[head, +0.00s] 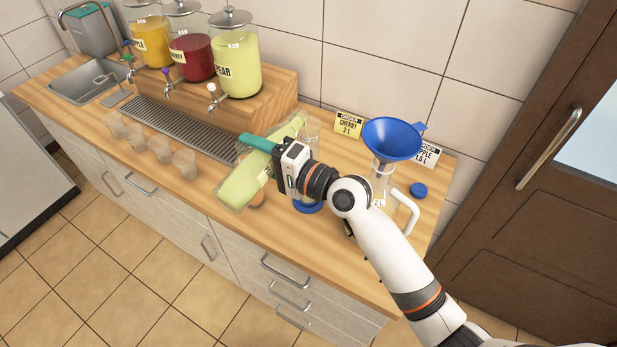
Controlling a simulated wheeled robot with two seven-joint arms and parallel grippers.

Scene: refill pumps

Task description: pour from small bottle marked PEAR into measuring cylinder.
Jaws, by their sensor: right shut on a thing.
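My right gripper (262,146) is shut on a clear bottle of pale green liquid (242,187). The bottle is tilted far over, with its wide end low at the left and its other end up at the right. Its label is not readable. The measuring cylinder, a clear vessel on a blue foot (309,208), stands behind my gripper, which hides most of it. Its clear top (309,122) shows next to the bottle's upper end. I cannot tell whether liquid flows or whether they touch. My left gripper is not in view.
A jug (383,186) with a blue funnel (392,138) stands right of my gripper, a blue cap (418,190) beside it. An orange cap (257,201) lies below the bottle. Several cups (185,165) stand left. Dispensers, including PEAR (237,66), stand behind on a wooden step.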

